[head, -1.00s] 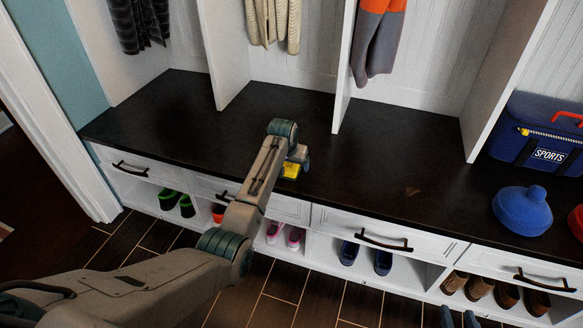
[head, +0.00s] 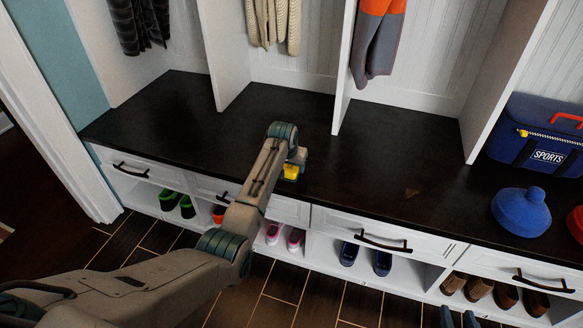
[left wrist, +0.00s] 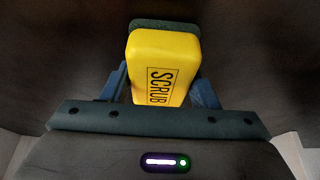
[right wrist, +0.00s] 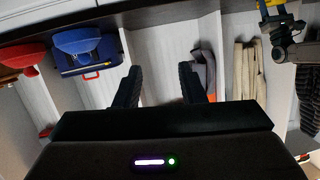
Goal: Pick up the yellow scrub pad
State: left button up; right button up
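The yellow scrub pad (head: 291,171) is at the front part of the dark bench top in the head view, mostly hidden by my left gripper (head: 296,166). In the left wrist view the pad (left wrist: 165,65) is a yellow block with a dark green scouring layer and the word SCRUB. It fills the space between the fingers of my left gripper (left wrist: 162,88), which press against its sides. Whether the pad touches the bench top cannot be told. My right gripper (right wrist: 160,75) is open and empty, seen in the right wrist view.
The dark bench top (head: 180,110) is largely clear. A blue sports bag (head: 540,140), a blue hat-like item (head: 522,211) and a red item (head: 576,222) stand at the right. White dividers (head: 345,70) rise behind. Drawers and shoe cubbies lie below the front edge.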

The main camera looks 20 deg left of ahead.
aim_at(293, 168)
pick_arm(q)
jog(key=shift+c, duration=0.3)
pick_arm(e)
jog(key=shift+f, duration=0.15)
